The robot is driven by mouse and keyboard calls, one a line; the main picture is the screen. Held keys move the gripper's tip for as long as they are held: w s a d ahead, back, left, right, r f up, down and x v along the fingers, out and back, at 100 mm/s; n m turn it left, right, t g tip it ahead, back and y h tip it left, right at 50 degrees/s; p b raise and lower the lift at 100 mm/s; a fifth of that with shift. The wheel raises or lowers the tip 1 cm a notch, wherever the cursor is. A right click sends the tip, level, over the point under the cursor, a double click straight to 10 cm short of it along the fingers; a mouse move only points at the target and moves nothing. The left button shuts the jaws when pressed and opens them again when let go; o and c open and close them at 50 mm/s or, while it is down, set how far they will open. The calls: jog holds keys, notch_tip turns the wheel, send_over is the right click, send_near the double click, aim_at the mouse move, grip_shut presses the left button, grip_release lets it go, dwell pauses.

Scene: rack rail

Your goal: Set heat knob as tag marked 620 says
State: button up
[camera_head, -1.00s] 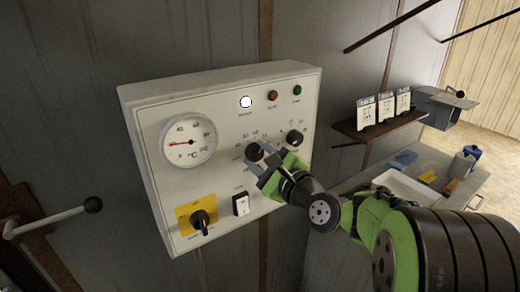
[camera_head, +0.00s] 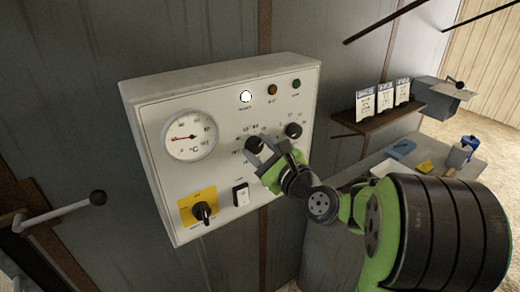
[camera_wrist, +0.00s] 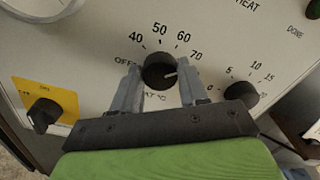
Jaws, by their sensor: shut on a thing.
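The heat knob (camera_head: 255,145) is a round black dial on the white control panel (camera_head: 150,98). In the wrist view the knob (camera_wrist: 157,72) sits amid a scale with OFF, 40, 50, 60 and 70. Its white pointer line points right, roughly toward the 70 end. My gripper (camera_head: 263,153) is shut on the knob, one finger on each side, as the wrist view also shows (camera_wrist: 160,85). Three white tag cards (camera_head: 365,105) (camera_head: 385,97) (camera_head: 402,91) stand on a shelf at right; their writing is too small to read.
A second black knob (camera_head: 293,130) is close right of the heat knob. A lever (camera_head: 97,198) is at left. A bench with small items lies right.

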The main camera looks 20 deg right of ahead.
jog(key=o, duration=1.1)
jog(key=shift+c, duration=0.2)
jog(key=b+v, duration=0.5)
jog(key=v, duration=1.1)
jog(key=shift+w+a, duration=0.1)
